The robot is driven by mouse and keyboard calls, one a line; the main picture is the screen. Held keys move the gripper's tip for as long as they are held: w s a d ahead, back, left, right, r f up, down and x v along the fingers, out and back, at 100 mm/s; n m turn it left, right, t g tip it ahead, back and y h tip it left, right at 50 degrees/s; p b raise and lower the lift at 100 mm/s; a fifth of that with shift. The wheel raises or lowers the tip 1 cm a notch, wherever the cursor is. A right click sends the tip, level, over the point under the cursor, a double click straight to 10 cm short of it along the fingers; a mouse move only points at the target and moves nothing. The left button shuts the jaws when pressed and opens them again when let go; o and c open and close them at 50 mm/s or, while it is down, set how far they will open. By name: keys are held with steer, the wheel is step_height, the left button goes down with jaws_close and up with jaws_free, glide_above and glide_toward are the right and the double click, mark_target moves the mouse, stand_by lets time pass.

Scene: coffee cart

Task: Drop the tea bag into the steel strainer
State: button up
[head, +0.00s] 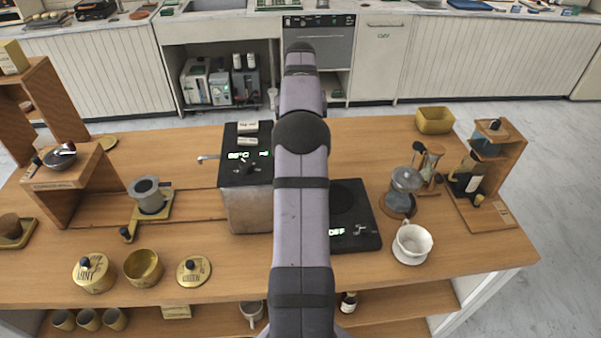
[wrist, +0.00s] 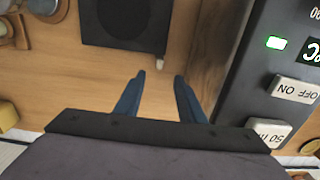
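I cannot make out a tea bag in either view. An open gold tin (head: 143,268) stands at the front left, its inside unclear. A shiny steel bowl-shaped piece with a dark handle (head: 62,156) rests on a wooden stand at the left; it may be the strainer. A grey metal cup (head: 148,194) sits on a gold base nearer the middle. My gripper (wrist: 158,88) shows two blue fingers apart, with nothing between them, beside the dark boiler. In the head view my arm hides the gripper.
The steel-sided boiler (head: 249,207) and black hotplate (head: 366,238) flank my arm. A lidded mint tin (head: 94,273) and loose gold lid (head: 194,271) lie beside the open tin. A white dripper (head: 412,243), glass server (head: 401,188) and wooden rack (head: 500,165) stand right.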

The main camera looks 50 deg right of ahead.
step_height(320, 180, up, 10)
steer(key=s+p, duration=0.2)
steer(key=p, duration=0.2)
steer(key=s+a+f+g+h+p, duration=0.1)
steer(key=s+f+p, duration=0.1)
steer(key=s, duration=0.4)
steer(key=s+a+f+g+h+p, duration=0.1)
steer(key=s+a+f, duration=0.1)
steer(key=s, duration=0.3)
step_height(320, 180, down, 9)
steer(key=n+t+h, duration=0.1)
steer(key=t+h, duration=0.1)
steer(key=w+r+m+t+h, duration=0.1)
steer(key=w+r+t+h, duration=0.15)
steer(key=w+t, duration=0.55)
steer(key=f+b, duration=0.1)
steer(key=f, duration=0.1)
steer(key=w+f+g+b, duration=0.1)
steer(key=f, duration=0.2)
steer(key=f+g+b, duration=0.1)
steer(key=f+b, duration=0.1)
steer(key=shift+w+a+f+y, duration=0.1)
steer(key=shift+w+f+y, duration=0.25)
steer(key=shift+w+f, duration=0.05)
steer(key=shift+w+d+f, duration=0.4)
steer(key=shift+d+f, duration=0.05)
